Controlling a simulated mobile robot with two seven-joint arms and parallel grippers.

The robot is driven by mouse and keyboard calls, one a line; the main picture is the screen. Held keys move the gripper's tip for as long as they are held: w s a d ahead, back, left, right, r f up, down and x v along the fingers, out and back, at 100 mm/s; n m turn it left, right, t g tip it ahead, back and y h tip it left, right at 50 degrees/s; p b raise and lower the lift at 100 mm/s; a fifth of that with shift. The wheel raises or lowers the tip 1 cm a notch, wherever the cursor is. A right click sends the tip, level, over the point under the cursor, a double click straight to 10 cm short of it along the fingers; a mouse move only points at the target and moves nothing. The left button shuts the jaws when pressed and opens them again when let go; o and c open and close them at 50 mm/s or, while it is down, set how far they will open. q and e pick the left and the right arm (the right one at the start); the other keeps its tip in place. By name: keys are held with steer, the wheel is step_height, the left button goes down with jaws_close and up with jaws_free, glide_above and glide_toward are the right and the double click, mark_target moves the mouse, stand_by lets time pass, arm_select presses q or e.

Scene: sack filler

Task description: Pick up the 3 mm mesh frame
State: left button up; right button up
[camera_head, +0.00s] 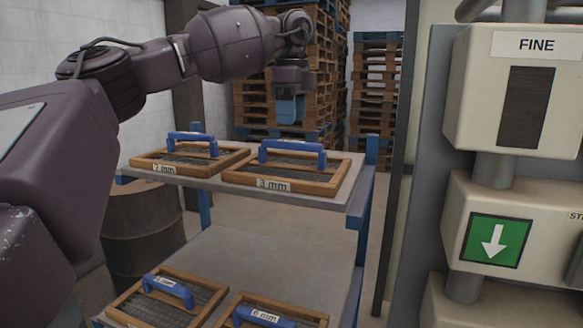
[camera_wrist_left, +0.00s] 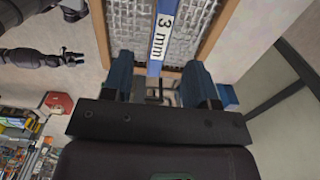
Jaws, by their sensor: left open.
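The 3 mm mesh frame (camera_head: 330,181) lies on the right of the rack's upper shelf, a wooden frame with grey mesh and a raised blue handle (camera_head: 292,150). In the left wrist view its handle (camera_wrist_left: 163,35) carries the "3 mm" label and runs lengthwise toward the gap between my fingers. My left gripper (camera_head: 288,108) points down above this frame, apart from it in the head view. It is open and empty, with blue fingers either side of the handle's line in the wrist view (camera_wrist_left: 159,72). The handle's near end is partly hidden.
Another blue-handled frame (camera_head: 190,160) lies just left on the upper shelf (camera_head: 352,192); two more lie on the lower shelf (camera_head: 262,262). Machine boxes (camera_head: 515,90) stand right, stacked pallets (camera_head: 375,90) behind, a drum (camera_head: 142,235) at left. A dark arm (camera_wrist_left: 35,58), probably my right, shows in the wrist view.

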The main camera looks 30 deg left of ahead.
mark_target(291, 158)
arm_select(q)
steer(key=shift+f+p, duration=0.65)
steer(key=shift+f, duration=2.15)
jaws_close()
